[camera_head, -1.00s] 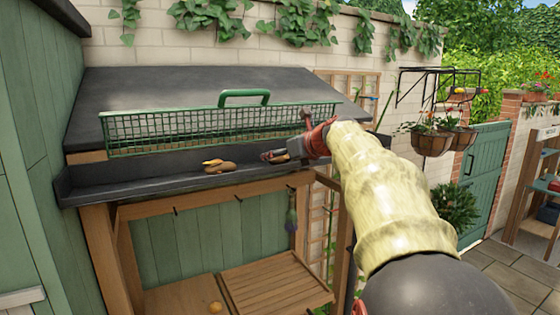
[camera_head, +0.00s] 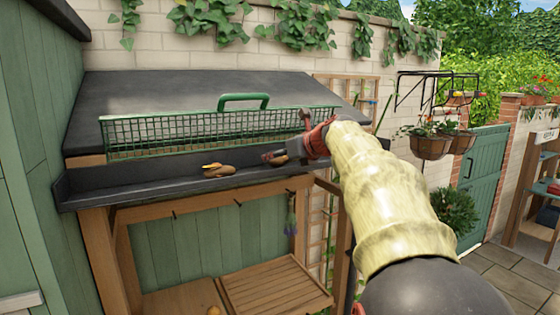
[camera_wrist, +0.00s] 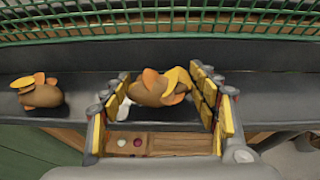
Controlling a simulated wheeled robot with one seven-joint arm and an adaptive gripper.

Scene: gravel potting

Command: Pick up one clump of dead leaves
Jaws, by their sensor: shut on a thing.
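A brown clump of dead leaves (camera_wrist: 152,90) with orange and yellow leaves lies between the fingers of my gripper (camera_wrist: 160,88) in the wrist view. The gripper is shut on it, with yellow pads on either side, at the dark gutter (camera_head: 120,185). In the head view my gripper (camera_head: 285,155) is at the gutter's right part, and its fingers largely hide this clump. A second clump (camera_head: 218,170) lies in the gutter to the left; it also shows at the left of the wrist view (camera_wrist: 40,94). I cannot tell whether the held clump touches the gutter floor.
A green mesh guard (camera_head: 160,132) with a handle (camera_head: 243,100) stands just behind the gutter on the dark sloping roof (camera_head: 150,92). A wooden frame with slatted boards (camera_head: 275,285) is below. Hanging flower baskets (camera_head: 432,147) are at the right.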

